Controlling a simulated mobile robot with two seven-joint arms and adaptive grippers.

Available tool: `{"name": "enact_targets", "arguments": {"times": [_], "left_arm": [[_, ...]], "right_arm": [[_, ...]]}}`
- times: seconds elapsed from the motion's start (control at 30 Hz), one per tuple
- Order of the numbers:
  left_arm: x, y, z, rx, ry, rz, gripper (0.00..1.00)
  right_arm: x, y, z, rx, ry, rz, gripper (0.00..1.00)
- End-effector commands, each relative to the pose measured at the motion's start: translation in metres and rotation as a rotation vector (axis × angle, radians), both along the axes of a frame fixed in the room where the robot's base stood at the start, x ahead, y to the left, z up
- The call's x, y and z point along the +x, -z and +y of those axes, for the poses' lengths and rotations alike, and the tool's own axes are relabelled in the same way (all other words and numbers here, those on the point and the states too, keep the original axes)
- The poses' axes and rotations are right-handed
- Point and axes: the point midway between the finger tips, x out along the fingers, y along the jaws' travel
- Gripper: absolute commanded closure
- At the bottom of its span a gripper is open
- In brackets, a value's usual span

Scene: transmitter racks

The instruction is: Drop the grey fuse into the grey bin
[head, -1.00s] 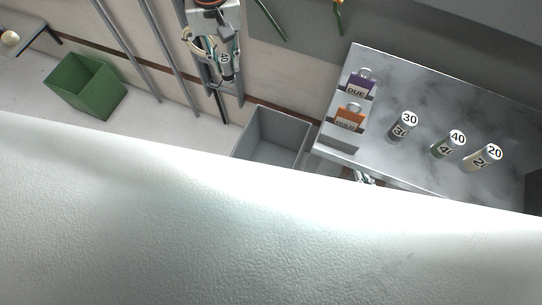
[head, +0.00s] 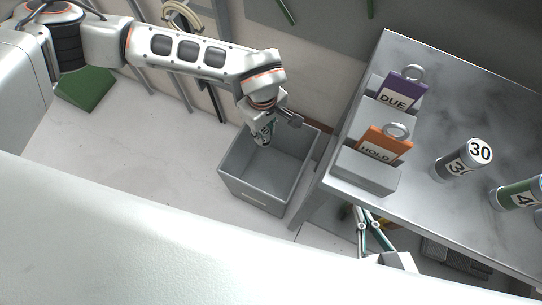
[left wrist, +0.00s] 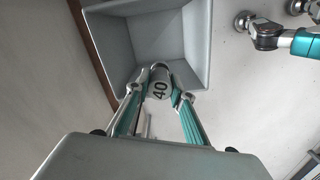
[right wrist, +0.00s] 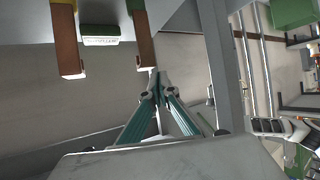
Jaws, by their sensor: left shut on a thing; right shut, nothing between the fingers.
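The grey fuse (left wrist: 159,84), marked 40, is held upright between the fingertips of my left gripper (left wrist: 160,90) in the left wrist view. In the head view my left gripper (head: 263,135) hangs above the back left part of the grey bin (head: 252,190), and its hand mostly hides the fuse. The bin is open at the top, and its visible floor looks empty. Its inside also shows ahead of the fuse in the left wrist view (left wrist: 195,42). My right gripper (head: 360,215) is shut and empty, low beside the table; its closed fingertips show in the right wrist view (right wrist: 155,92).
A grey marbled table (head: 420,115) stands right of the bin. It carries a purple DUE tag (head: 403,92), an orange HOLD tag (head: 385,145), a fuse marked 30 (head: 460,160) and a green fuse (head: 515,194). A green bin (head: 85,90) stands at far left. Floor left of the grey bin is clear.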

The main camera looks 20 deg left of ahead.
Motion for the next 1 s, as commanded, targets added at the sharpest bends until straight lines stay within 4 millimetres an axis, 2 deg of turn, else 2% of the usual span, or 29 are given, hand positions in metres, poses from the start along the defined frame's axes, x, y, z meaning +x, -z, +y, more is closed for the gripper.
{"name": "enact_targets", "arguments": {"times": [0.43, 0.57, 0.83, 0.87, 0.9, 0.93, 1.0], "left_arm": [[-0.005, 0.052, 0.001, 0.001, 0.001, 0.013, 1.00], [-0.003, 0.057, 0.001, 0.000, 0.001, 0.008, 1.00], [0.000, 0.055, 0.001, 0.001, 0.001, 0.001, 1.00], [0.000, 0.055, 0.001, 0.001, 0.001, 0.001, 0.72], [0.000, 0.055, 0.001, 0.001, 0.001, 0.001, 0.62], [0.000, 0.055, 0.001, 0.001, 0.001, 0.001, 0.58], [-0.001, 0.055, 0.001, 0.001, 0.001, 0.001, 0.58]], "right_arm": [[0.002, -0.003, 0.021, 0.122, 0.025, 0.001, 1.00], [0.005, -0.008, 0.025, 0.155, 0.034, -0.009, 1.00], [0.006, -0.013, 0.027, 0.166, 0.034, -0.017, 1.00], [0.006, -0.013, 0.027, 0.166, 0.034, -0.017, 1.00], [0.006, -0.013, 0.027, 0.166, 0.034, -0.017, 1.00], [0.006, -0.013, 0.027, 0.166, 0.034, -0.016, 1.00], [0.006, -0.012, 0.027, 0.165, 0.033, -0.016, 1.00]]}}
